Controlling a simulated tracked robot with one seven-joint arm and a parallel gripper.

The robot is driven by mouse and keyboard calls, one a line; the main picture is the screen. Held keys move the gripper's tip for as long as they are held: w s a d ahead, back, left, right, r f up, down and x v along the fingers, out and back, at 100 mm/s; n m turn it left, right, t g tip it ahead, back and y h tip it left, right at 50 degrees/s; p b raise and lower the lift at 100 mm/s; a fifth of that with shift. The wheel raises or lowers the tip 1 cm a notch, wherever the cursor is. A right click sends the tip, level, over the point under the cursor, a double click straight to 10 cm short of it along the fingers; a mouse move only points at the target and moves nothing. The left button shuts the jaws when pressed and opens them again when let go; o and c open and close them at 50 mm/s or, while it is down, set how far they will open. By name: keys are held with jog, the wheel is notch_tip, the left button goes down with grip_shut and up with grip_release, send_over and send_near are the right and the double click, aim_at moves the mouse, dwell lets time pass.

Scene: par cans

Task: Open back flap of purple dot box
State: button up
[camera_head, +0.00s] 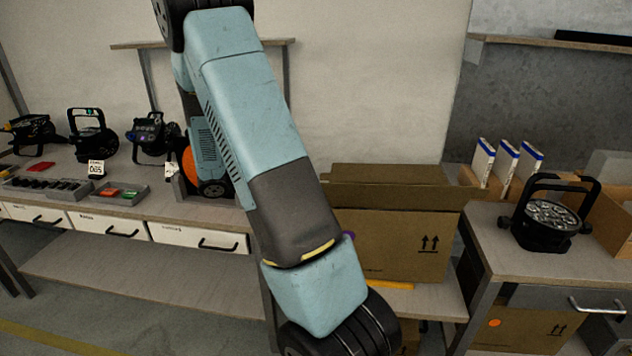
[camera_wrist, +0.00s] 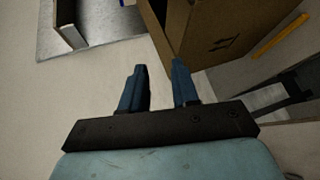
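The purple dot box (camera_head: 395,245) is a brown cardboard box on the low bench right of my arm. Its purple dot (camera_head: 350,235) is partly hidden behind my arm. Cardboard panels stand along its top, with a back strip (camera_head: 392,172) highest; whether that is the back flap is hard to tell. In the wrist view, the box (camera_wrist: 225,30) fills the upper right. My gripper (camera_wrist: 158,68) is open and empty. Its right finger is close to the box's lower edge; contact cannot be told. The fingers are out of sight in the head view.
A yellow strip (camera_head: 388,285) lies at the box's front. A par can (camera_head: 548,220) stands on the right bench, near white-and-blue packs (camera_head: 505,162). Another carton (camera_head: 530,325) with an orange dot sits below. More lamps (camera_head: 92,135) stand on the left bench.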

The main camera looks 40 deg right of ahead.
jog(key=w+d+f+n+t+h, duration=0.2)
jog(key=w+d+f+t+h, duration=0.15)
jog(key=w+f, duration=0.4)
jog(key=s+d, duration=0.2)
jog(key=d, duration=1)
jog(key=shift+d+f+h, duration=0.25)
jog(key=shift+d+h, duration=0.1)
jog(key=shift+d, duration=0.05)
jog(key=shift+s, duration=0.1)
jog(key=shift+c, duration=0.4)
grip_shut()
